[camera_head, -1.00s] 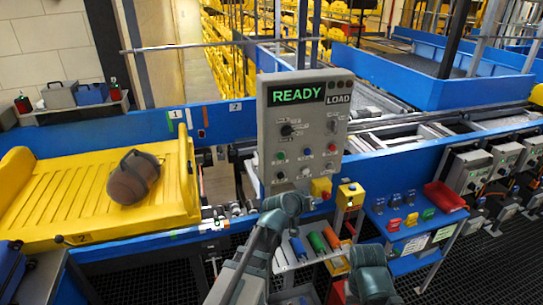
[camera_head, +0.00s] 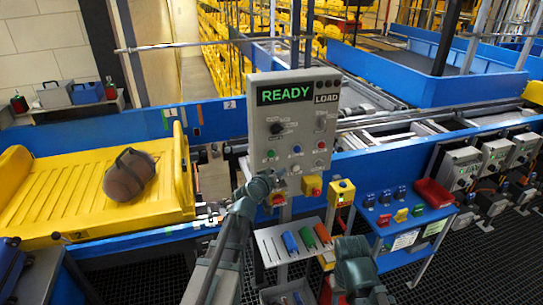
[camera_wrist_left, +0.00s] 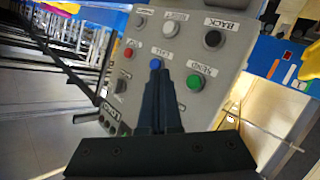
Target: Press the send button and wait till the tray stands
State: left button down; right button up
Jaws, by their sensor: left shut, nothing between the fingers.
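The grey control panel (camera_head: 293,115) shows a green READY and a LOAD label. The green SEND button (camera_wrist_left: 195,82) is at the panel's lower left in the head view (camera_head: 271,154). In the wrist view, where the panel looks upside down, the blue CALL button (camera_wrist_left: 156,63) is beside it. My left gripper (camera_wrist_left: 160,75) is shut and empty, its tips in line with the blue button's edge; contact cannot be told. In the head view the left gripper (camera_head: 270,182) is low in front of the panel. The yellow tray (camera_head: 60,205) holds a brown bag (camera_head: 130,176).
A black BACK button (camera_wrist_left: 213,38) and a white RESET button (camera_wrist_left: 175,30) are close by. A yellow box with a red button (camera_head: 312,186) sits under the panel. A blue shelf (camera_head: 405,225) with a red bin (camera_head: 434,193) stands at the right.

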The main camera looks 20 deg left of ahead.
aim_at(271, 154)
pick_arm(q)
jog(key=shift+w+a, duration=0.75)
jog(key=shift+w, duration=0.4)
jog(key=shift+w+a, duration=0.75)
jog(key=shift+w, duration=0.35)
jog(key=shift+w+a, duration=0.75)
jog(key=shift+w, duration=0.4)
jog(key=shift+w, duration=0.1)
jog(key=shift+w+a, duration=0.25)
jog(key=shift+w+a, duration=0.3)
jog(key=shift+w, duration=0.1)
dwell(0.4)
jog(key=shift+s+d, duration=0.55)
jog(key=shift+s, duration=0.2)
